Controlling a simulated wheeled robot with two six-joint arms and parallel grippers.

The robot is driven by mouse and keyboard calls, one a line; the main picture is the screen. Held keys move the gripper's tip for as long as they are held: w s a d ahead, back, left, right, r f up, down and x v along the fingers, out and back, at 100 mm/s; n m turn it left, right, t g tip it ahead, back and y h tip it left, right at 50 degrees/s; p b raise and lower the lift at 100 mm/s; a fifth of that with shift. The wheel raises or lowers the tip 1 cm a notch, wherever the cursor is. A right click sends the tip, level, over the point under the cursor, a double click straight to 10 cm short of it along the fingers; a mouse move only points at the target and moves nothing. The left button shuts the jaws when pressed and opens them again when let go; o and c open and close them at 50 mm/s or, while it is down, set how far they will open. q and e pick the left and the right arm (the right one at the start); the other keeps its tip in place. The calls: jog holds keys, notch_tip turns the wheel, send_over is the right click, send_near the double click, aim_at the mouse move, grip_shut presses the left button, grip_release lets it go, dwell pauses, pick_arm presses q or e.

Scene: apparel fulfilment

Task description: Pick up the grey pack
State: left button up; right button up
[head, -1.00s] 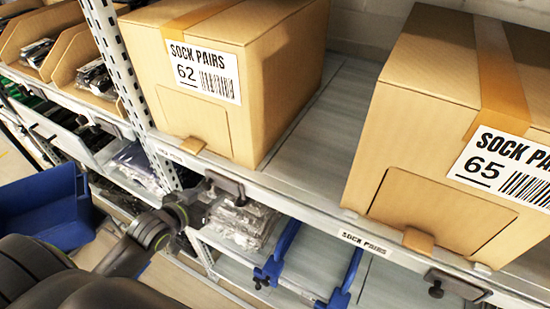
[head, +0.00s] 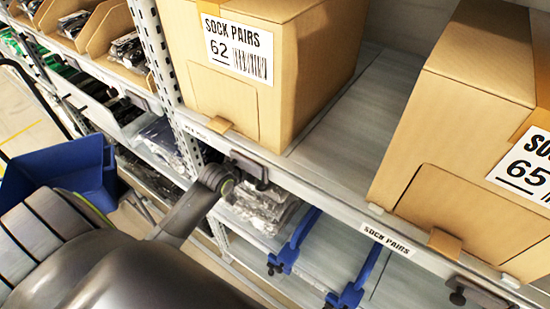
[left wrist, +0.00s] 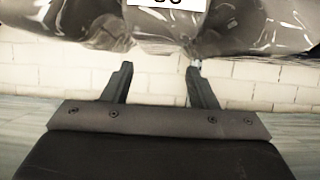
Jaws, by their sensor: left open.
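Grey packs in clear, shiny wrap (head: 262,206) lie on the lower shelf in the head view, partly hidden by the upper shelf edge and my left arm. In the left wrist view, grey wrapped packs fill the top. The middle grey pack (left wrist: 165,35) carries a white label cut off by the frame edge. My left gripper (left wrist: 160,68) is open, its two fingers apart with nothing between them. The fingertips are close to the middle pack's lower edge; I cannot tell if they touch. In the head view this gripper is hidden beyond the shelf edge.
Above are the sock boxes marked 62 (head: 225,100) and 65 (head: 450,180). The upper shelf's front rail (head: 330,205) overhangs the packs. Blue frame-like parts (head: 297,240) stand right of the packs. A blue bin (head: 60,170) is at left. A pale brick wall (left wrist: 60,78) shows in the wrist view.

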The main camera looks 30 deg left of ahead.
pick_arm(q)
jog(key=shift+x, duration=2.6)
jog(key=shift+s+d+f, duration=0.1)
jog(key=shift+d+f, duration=0.05)
jog(key=c, duration=0.8)
jog(key=shift+c, duration=0.2)
